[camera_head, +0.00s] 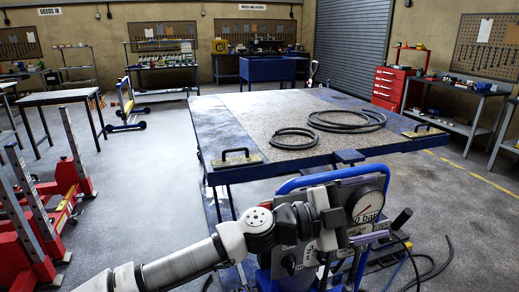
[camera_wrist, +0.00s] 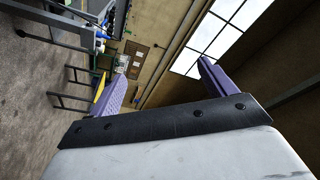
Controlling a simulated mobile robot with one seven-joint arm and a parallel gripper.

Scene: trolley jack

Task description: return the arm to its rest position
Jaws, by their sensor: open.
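My arm enters the head view at the lower left and reaches right to dark wrist joints in front of a blue-framed trolley unit (camera_head: 281,187). That unit carries a round pressure gauge (camera_head: 368,206) marked in bar. My gripper (camera_wrist: 162,66) shows in the wrist view with its two purple fingers wide apart and nothing between them. In the head view, purple finger parts show just below the gauge; whether they touch the unit cannot be told. The wrist view is turned on its side and looks across the room towards a wall and bright roof windows.
A large blue-edged table (camera_head: 245,125) stands behind the unit, with coiled black hoses (camera_head: 347,121) and two handled plates on it. Red stands (camera_head: 75,180) are at the left. Black hoses lie on the floor at the lower right.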

